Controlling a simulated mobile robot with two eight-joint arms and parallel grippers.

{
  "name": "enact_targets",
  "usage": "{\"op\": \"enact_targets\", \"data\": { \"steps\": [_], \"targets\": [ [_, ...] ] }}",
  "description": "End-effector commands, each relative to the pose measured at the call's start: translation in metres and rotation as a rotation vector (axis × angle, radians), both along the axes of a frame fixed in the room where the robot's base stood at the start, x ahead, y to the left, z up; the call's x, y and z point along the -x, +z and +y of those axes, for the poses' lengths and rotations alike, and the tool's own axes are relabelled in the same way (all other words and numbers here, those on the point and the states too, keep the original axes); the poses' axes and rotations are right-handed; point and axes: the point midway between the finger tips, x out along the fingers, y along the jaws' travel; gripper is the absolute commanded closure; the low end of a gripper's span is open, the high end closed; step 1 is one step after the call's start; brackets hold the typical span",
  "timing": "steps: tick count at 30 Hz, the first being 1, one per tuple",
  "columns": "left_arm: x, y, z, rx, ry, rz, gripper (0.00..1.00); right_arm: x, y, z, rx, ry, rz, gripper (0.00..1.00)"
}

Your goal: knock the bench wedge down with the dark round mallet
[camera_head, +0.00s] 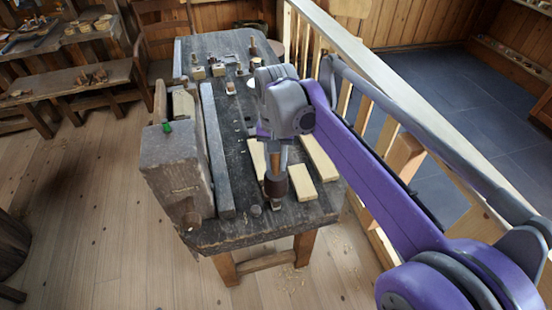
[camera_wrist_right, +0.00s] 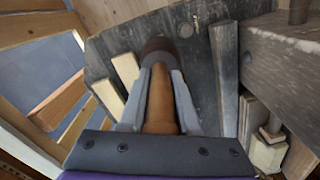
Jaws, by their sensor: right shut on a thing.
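The dark round mallet (camera_head: 275,187) hangs head down from my right gripper (camera_head: 276,146), over the front part of the bench. Its brown handle (camera_wrist_right: 160,105) lies between the two grey fingers in the wrist view, and its dark head (camera_wrist_right: 158,48) points away from the gripper. The gripper is shut on the handle. I cannot tell whether the head touches the bench top. A small green piece (camera_head: 167,127) sticks up on the heavy block at the bench's left; I cannot tell whether it is the bench wedge. My left gripper is not in view.
The dark workbench (camera_head: 240,190) carries pale wood strips (camera_head: 302,182) beside the mallet and small blocks (camera_head: 198,73) at its far end. A long grey bar (camera_head: 216,150) runs along its left side, near the heavy vise block (camera_head: 178,170). A wooden railing (camera_head: 400,155) stands to the right.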

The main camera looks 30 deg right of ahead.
Motion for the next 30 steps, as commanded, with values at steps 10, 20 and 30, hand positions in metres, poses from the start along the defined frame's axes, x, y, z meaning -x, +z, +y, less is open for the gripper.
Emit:
{"op": "enact_targets", "data": {
  "steps": [10,20,30],
  "targets": [
    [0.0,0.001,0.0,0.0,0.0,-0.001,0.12,0.0,0.001,0.0,0.0,0.0,0.0,1.0],
    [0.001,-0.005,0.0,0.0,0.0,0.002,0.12,0.001,-0.007,0.0,0.0,0.0,0.0,1.0],
    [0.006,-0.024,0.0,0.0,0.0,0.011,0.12,0.003,-0.038,0.002,-0.001,0.0,0.001,1.0]
  ]
}}
